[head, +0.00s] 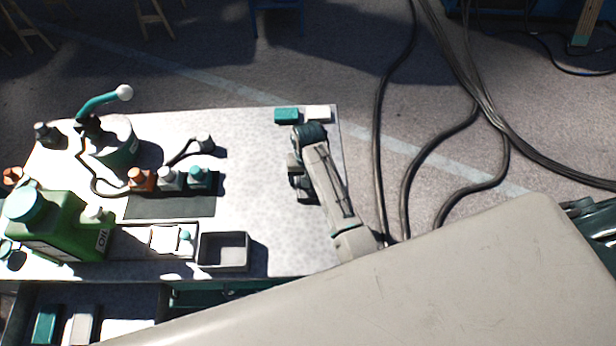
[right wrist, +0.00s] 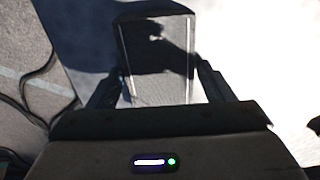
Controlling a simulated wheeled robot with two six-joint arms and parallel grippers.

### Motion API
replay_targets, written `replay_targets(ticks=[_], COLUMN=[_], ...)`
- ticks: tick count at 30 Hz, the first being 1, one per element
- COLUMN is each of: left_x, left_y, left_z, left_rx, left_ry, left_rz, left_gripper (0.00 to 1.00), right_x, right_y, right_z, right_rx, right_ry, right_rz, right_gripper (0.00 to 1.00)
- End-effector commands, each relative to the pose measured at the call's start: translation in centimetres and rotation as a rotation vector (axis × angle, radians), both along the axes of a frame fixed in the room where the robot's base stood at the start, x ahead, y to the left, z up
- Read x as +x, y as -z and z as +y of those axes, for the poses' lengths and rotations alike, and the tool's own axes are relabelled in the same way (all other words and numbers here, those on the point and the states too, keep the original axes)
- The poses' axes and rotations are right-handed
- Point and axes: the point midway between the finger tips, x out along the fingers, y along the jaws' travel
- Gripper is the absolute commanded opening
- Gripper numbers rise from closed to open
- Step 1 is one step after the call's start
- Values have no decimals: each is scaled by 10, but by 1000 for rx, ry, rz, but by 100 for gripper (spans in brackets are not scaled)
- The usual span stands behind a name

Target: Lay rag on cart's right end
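The cart (head: 255,185) has a pale speckled top, and its right end is at the middle of the head view. My right gripper (head: 301,180) is low over that end, with its fingers partly hidden by the arm. My left gripper is not in view.
A teal block (head: 286,115) and a white block (head: 318,112) lie at the back right corner. A grey bin (head: 223,251), small bottles on a dark mat (head: 170,206) and a green oil jug (head: 62,230) stand left. Cables (head: 408,190) run on the floor beyond the right edge.

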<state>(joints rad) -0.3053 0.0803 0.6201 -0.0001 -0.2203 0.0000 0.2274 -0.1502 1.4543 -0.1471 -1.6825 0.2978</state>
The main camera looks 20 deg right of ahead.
Motion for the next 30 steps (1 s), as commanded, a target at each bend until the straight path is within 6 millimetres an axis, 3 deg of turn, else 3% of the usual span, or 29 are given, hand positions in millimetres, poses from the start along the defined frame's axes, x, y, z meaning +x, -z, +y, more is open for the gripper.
replay_targets(ticks=[14,23,27,30], left_x=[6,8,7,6], left_y=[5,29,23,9], left_z=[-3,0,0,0], left_rx=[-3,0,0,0], left_ry=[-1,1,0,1], left_rz=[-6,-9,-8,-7], left_gripper=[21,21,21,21], right_x=[1,1,0,0], right_y=[-10,-71,-107,-118], right_z=[0,1,0,0], right_rx=[0,1,1,0], right_ry=[1,1,0,0], right_rz=[-3,-8,-2,1], right_gripper=[85,85,85,85])
